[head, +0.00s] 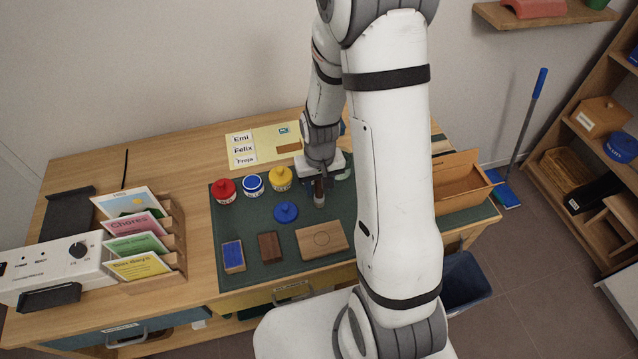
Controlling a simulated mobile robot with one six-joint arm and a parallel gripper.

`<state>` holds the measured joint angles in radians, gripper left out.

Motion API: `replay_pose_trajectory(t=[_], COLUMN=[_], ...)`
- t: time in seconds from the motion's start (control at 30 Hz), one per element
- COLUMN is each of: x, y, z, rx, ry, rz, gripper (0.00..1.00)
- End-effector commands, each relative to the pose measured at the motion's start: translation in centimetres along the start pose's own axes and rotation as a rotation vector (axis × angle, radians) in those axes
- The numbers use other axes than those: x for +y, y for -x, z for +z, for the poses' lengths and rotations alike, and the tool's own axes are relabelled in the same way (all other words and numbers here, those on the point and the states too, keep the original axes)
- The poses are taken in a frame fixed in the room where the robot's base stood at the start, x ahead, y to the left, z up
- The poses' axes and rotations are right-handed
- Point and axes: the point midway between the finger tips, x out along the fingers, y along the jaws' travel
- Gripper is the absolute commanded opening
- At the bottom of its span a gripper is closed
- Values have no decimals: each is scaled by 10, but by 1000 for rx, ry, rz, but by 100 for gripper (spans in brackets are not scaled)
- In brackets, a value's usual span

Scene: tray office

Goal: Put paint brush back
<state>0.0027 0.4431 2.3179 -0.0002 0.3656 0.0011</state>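My gripper (320,172) is above the far middle of the dark green mat (290,268), to the right of the paint pots. A slim dark brown upright thing (319,188) with a paler lower end shows right below it. This may be the paint brush, but I cannot tell for sure. The fingers are too small and partly hidden to show whether they hold it. Red (224,191), blue-and-white (253,186) and yellow (280,179) pots stand to the left. A wooden block with a round mark (322,240) lies nearer on the mat.
A round blue piece (286,212), a blue-topped block (233,256) and a brown block (269,247) lie on the mat. A card rack (172,238) stands left. An open wooden box (465,183) is at right, partly hidden by my arm.

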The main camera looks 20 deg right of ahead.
Motion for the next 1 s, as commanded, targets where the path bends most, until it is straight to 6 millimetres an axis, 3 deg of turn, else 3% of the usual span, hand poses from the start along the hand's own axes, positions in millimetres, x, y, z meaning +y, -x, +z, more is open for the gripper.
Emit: replay_pose_trajectory(t=[0.37,0.8,1.0], x=[0,-1,-1], y=[7,89,116], z=[-1,-1,-1], rx=[2,6,3], ry=[1,2,2], rz=[0,0,0], gripper=[43,43,43])
